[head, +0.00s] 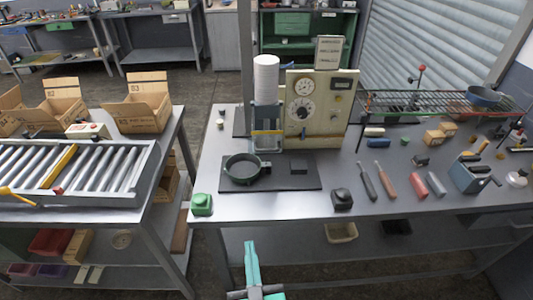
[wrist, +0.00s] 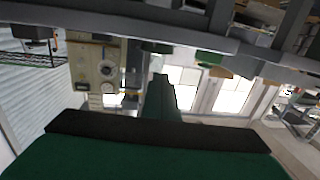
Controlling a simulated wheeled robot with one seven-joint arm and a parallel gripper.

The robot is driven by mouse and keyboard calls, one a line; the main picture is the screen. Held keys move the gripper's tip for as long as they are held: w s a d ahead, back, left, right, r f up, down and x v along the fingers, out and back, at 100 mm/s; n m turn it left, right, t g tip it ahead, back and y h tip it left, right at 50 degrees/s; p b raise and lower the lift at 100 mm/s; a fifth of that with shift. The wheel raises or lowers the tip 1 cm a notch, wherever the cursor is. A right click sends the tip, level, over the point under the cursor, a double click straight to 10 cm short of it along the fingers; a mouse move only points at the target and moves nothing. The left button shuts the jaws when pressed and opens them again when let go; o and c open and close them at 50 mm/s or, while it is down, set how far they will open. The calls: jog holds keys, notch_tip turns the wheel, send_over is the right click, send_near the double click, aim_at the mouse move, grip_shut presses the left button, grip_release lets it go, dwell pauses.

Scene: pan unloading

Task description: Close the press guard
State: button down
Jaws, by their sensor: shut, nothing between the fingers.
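The press stands at the back middle of the workbench in the head view, with a white cylinder (head: 266,78) on top. A blue-grey frame with a yellow lower edge, which looks like the press guard (head: 267,140), sits on its front, above the dark base plate (head: 300,179). I cannot tell how far down the guard is. A round dark pan (head: 242,168) lies on the plate in front of it. My gripper (head: 250,246) is shut and empty, in front of the bench's near edge and well apart from the guard. Its green fingers also show in the wrist view (wrist: 160,80).
A cream dial panel (head: 300,108) stands right of the press. A green button box (head: 202,204) and a black one (head: 342,199) sit on the front edge. Hand tools and a wire rack (head: 440,103) fill the right side. A roller conveyor (head: 105,170) is at left.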

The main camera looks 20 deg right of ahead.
jog(key=w+d+r+h, duration=0.1)
jog(key=w+d+r, duration=0.3)
jog(key=w+r, duration=0.35)
jog(key=m+t+h, duration=0.1)
jog(key=m+h, duration=0.1)
send_near(267, 140)
jog(key=s+a+r, duration=0.2)
jog(key=s+r, duration=0.2)
jog(key=s, duration=0.1)
jog(key=w+d+f, duration=0.2)
jog(key=w, duration=0.6)
jog(key=shift+w+d, duration=0.25)
jog(key=shift+d, duration=0.15)
